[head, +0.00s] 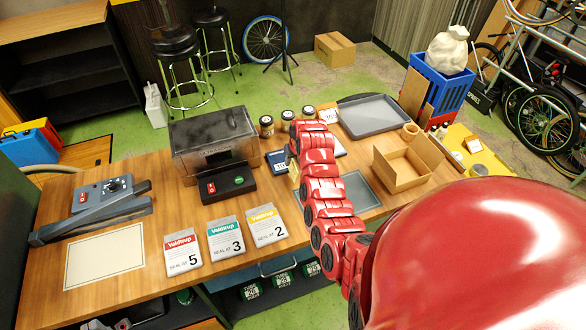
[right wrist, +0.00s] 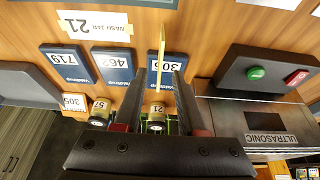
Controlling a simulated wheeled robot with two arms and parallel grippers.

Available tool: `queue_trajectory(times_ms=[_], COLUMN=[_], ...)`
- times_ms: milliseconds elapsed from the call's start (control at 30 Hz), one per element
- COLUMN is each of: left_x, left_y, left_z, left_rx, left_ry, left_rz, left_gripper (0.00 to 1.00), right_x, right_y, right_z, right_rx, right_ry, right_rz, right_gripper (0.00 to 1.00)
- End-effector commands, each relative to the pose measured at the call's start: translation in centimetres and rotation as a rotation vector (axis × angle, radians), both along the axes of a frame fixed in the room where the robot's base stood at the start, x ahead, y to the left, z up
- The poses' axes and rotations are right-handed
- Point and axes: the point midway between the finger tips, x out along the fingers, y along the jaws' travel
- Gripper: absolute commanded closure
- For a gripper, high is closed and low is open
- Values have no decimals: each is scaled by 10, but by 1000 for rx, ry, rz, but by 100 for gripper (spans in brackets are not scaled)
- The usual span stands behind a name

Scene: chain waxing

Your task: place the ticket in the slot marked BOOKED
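A thin yellow piece (right wrist: 161,50), which may be the ticket, shows nearly edge-on between the fingers of my right gripper (right wrist: 159,76) in the right wrist view. A gap shows on each side of it, so the fingers look open. In the head view a yellow piece (head: 293,173) shows beside my red right arm, by the right gripper (head: 292,155). A pale label (right wrist: 95,24) reading NASH and 21 lies on the bench. I can read no BOOKED marking in either view. My left gripper is not in view.
A blue card marked 305 (right wrist: 172,74) lies by the fingers, with cards 462 (right wrist: 113,66) and 719 (right wrist: 70,62) beside it. Several jars (head: 266,126) stand behind. The ultrasonic cleaner (head: 213,138) is left, an open carton (head: 405,165) right. Veldtrup cards (head: 225,240) lie in front.

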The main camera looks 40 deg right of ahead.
Motion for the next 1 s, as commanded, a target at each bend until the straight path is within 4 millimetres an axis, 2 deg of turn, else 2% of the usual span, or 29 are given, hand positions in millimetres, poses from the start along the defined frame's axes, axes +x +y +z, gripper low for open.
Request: queue_trajectory(times_ms=[33, 167, 400, 833, 1000], left_x=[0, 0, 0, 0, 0], left_y=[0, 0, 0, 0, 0], left_z=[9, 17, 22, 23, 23], left_rx=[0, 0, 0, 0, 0], left_ry=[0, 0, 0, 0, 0], left_rz=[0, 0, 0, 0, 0], left_gripper=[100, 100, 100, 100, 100], right_x=[0, 4, 11, 13, 13], right_y=[0, -2, -4, -4, -4], right_z=[-2, -13, -30, -36, -36], right_rx=[2, 2, 1, 0, 0], right_ry=[8, 7, 6, 1, 1], right_rz=[1, 0, 2, 0, 0], right_gripper=[60, 60, 60, 60, 91])
